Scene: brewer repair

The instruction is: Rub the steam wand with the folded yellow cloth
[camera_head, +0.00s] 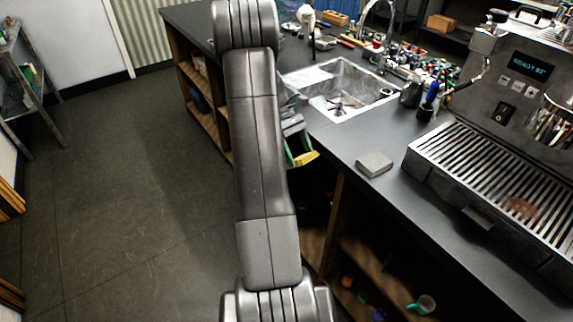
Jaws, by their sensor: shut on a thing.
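My gripper (301,150) shows partly from behind my arm, near the counter's front edge and below the sink. It is shut on a yellow piece, the folded yellow cloth (306,158), whose end sticks out between the green-edged fingers. The rest of the cloth is hidden. The steam wand (470,81) appears as a thin metal tube slanting down and left from the left side of the espresso machine (510,85). The gripper and cloth are well apart from it, to its left and closer to the front edge.
A grey block (374,164) lies on the dark counter (345,140), left of the slatted drip tray (490,185). A sink (340,88) and cluttered tools and bottles stand behind. The floor at left is clear.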

